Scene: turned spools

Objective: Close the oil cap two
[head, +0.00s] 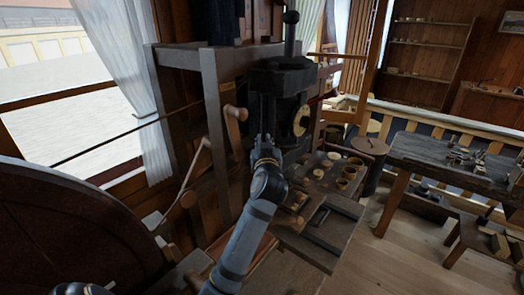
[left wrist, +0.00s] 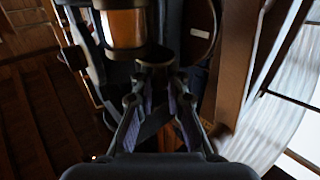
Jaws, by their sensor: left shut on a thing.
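My left gripper (left wrist: 156,72) is shut on a small dark part in the left wrist view, just below and right of an amber glass cylinder (left wrist: 125,28). The part is dark and mostly covered by the fingertips, so I cannot tell whether it is oil cap two. In the head view my left arm reaches up to the dark machine head (head: 283,76); the fingers there are hard to make out against it. No oil cap can be told apart in the head view.
A wooden frame post (head: 213,125) stands left of the arm, with a wooden crank handle (head: 236,112). Several small cups stand on the bench (head: 305,185) to the right. A large dark wheel (head: 60,230) fills the lower left. The floor (head: 420,225) at right is partly clear.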

